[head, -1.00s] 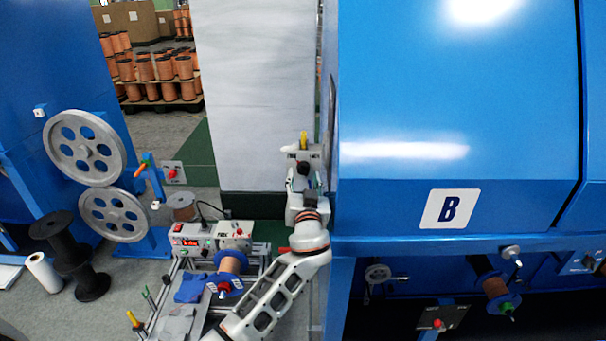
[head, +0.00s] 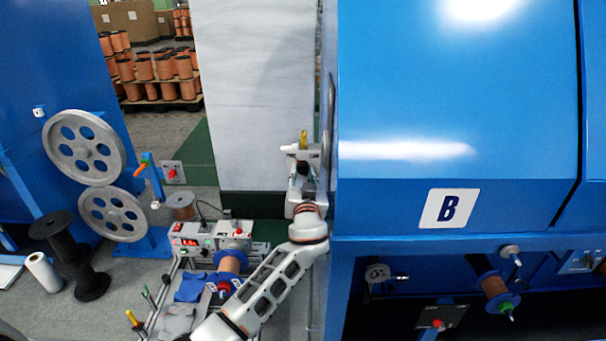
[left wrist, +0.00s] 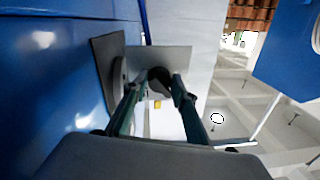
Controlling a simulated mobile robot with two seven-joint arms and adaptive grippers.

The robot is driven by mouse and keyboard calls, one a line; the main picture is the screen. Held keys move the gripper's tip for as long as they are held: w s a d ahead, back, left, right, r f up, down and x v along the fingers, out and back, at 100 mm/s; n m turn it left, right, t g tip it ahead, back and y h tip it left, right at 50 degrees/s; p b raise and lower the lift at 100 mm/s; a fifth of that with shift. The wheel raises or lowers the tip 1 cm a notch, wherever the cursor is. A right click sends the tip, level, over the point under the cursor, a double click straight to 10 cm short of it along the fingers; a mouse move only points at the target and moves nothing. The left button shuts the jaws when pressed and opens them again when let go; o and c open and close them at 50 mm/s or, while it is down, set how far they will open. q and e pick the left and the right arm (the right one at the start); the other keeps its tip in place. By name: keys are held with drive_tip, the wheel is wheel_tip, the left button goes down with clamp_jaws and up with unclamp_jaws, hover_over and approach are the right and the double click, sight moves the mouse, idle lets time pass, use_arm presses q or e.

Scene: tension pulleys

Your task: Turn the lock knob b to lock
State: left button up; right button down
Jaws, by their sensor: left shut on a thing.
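My left gripper (head: 308,156) is at the side face of the blue machine marked B (head: 400,110), beside a dark grey plate on that face. In the left wrist view its two fingers (left wrist: 156,88) are shut around a dark knob (left wrist: 159,76), which seems to be lock knob b. The grey plate (left wrist: 105,72) stands on the blue side wall to the left of the fingers. The knob's angle is hard to read because the fingers cover part of it. A small yellow part (head: 303,137) shows at the gripper in the head view. My right gripper is not in view.
A white-grey wall panel (head: 255,90) stands behind the gripper. A bench unit with a red display (head: 190,241) and a copper spool (head: 229,262) sit below left. Large grey pulleys (head: 84,147) stand at the far left.

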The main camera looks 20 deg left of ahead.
use_arm(q)
drive_tip(key=m+b, duration=0.3)
drive_tip(key=shift+f, duration=0.35)
drive_tip(key=m, duration=0.2)
drive_tip(key=shift+r+m, duration=0.3)
drive_tip(key=shift+m, duration=1)
drive_tip(key=m, duration=0.3)
drive_tip(key=shift+r+m+t+p, duration=0.1)
drive_tip(key=shift+m+t+p, duration=0.2)
drive_tip(key=shift+m+p, duration=0.1)
drive_tip(key=m, duration=0.2)
drive_tip(key=shift+m+h+p, duration=0.4)
drive_tip(key=shift+r+m+p, duration=0.1)
drive_tip(key=shift+m+p, duration=0.35)
drive_tip(key=shift+m, duration=0.75)
drive_tip(key=shift+s+a+m+p, duration=0.1)
drive_tip(key=shift+m+p, duration=0.2)
drive_tip(key=shift+m, duration=0.8)
